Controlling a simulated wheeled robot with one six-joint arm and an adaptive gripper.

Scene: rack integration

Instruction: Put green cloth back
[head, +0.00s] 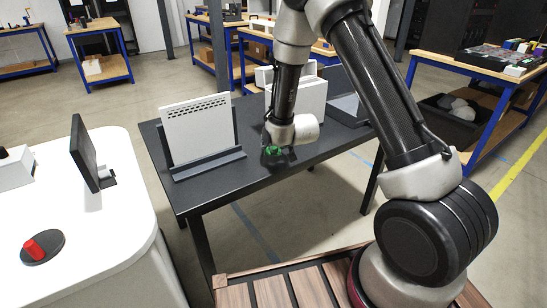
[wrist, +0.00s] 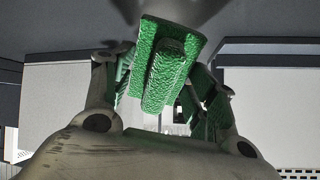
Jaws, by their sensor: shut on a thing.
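My gripper (head: 274,158) is over the dark grey table, to the right of the white perforated panel. It is shut on the green cloth (wrist: 165,68), a folded textured piece that fills the upper middle of the wrist view. In the head view only a small patch of the green cloth (head: 275,151) shows between the fingers. The fingers stand on either side of the cloth in the wrist view. From these views I cannot tell whether the cloth touches the table.
The white perforated panel (head: 197,128) stands in a grey holder (head: 208,164) on the dark table (head: 225,188). A white box (head: 311,98) stands behind my gripper. At left, a white counter (head: 115,215) bears a monitor (head: 85,152) and a red button (head: 34,250).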

